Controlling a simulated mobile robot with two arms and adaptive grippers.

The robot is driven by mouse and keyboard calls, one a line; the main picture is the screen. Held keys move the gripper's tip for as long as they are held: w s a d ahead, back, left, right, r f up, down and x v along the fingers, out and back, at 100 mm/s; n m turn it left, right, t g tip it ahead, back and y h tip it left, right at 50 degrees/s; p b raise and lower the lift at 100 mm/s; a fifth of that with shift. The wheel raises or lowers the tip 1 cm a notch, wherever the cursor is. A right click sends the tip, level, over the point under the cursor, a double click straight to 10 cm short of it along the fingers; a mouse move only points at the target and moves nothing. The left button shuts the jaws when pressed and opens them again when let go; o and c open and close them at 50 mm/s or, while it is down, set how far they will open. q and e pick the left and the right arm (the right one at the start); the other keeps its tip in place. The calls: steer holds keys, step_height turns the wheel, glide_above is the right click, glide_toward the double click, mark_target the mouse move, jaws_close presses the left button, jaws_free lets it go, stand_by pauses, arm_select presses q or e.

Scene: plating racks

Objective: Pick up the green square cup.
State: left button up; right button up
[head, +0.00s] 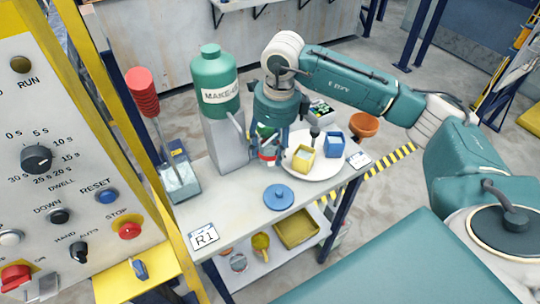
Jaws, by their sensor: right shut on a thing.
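My right gripper (268,154) points down over the work table, left of the white round plate (318,174). It is shut on the green square cup (265,131), which shows only as a green patch between the fingers. The fingers hide most of the cup, and I cannot tell whether it touches the table. A small red and white patch shows low at the fingertips; I cannot tell what it is. My left gripper is not in view.
A yellow square cup (303,158) and a blue square cup (333,145) stand on the plate. A blue round lid (278,197) lies in front. A green bottle (213,80) stands on a grey block behind left. An orange bowl (364,124) is at the right.

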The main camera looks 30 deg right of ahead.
mark_target(270, 159)
steer(key=shift+f, duration=0.35)
step_height(270, 159, down, 4)
steer(key=shift+r+p, duration=0.25)
steer(key=shift+p, duration=0.2)
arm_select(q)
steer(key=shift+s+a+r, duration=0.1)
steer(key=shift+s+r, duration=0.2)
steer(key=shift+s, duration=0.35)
arm_select(e)
steer(key=shift+f, duration=0.2)
steer(key=o, duration=0.7)
steer(key=shift+f, duration=0.1)
steer(key=o, duration=0.4)
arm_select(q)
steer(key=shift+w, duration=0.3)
arm_select(e)
steer(key=shift+o, duration=0.4)
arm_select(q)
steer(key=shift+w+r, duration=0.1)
